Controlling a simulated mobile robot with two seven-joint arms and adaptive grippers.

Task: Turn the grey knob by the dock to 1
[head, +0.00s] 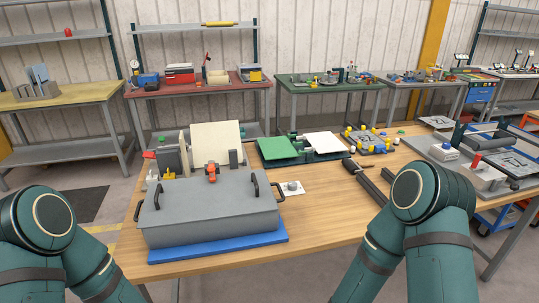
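A small grey knob (292,186) on a white plate sits on the wooden table, just right of the large grey lidded box. The marks on its plate are too small to read, so its setting cannot be told. The grey box (210,222) has black handles and stands on a blue base (219,249) near the table's front edge. I cannot tell which thing is the dock. My two teal arms reach in at the lower left and lower right. Both grippers are below the picture's edge and out of sight.
Behind the box stand a cream panel (216,142) and small fixtures. A green plate (278,149) and a white plate (323,143) lie behind the knob. Dark rails (370,183) lie to its right. The wooden tabletop (318,215) in front of the knob is clear.

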